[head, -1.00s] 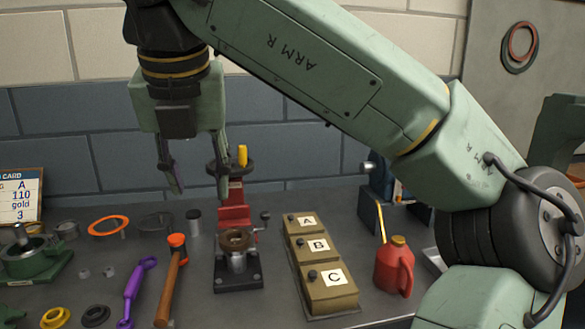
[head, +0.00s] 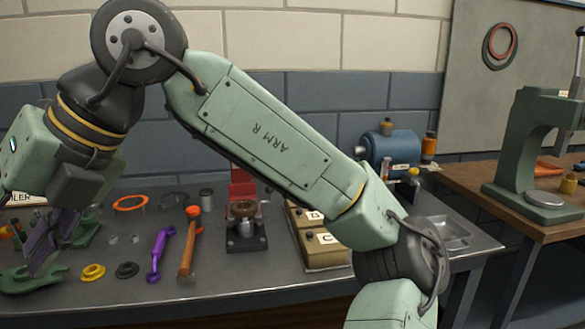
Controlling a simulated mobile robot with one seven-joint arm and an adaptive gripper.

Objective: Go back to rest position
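My gripper (head: 42,258) hangs at the far left of the head view, with its fingers pointing down and a little left. It is seen nearly from the side, and its two fingers look apart with nothing held between them. It is in front of the left end of the grey workbench (head: 215,278), over the green fixture (head: 35,278), and partly hides it. My arm is bent, with its elbow high at the upper left. How far the fingertips are above the bench is hard to tell.
On the bench are a purple wrench (head: 158,252), an orange-headed hammer (head: 188,250), a yellow ring (head: 93,272), a black ring (head: 127,270), a clamp stand (head: 245,235) and lettered boxes (head: 322,250). A green press (head: 540,150) stands on a wooden table at right. My arm hides part of the back.

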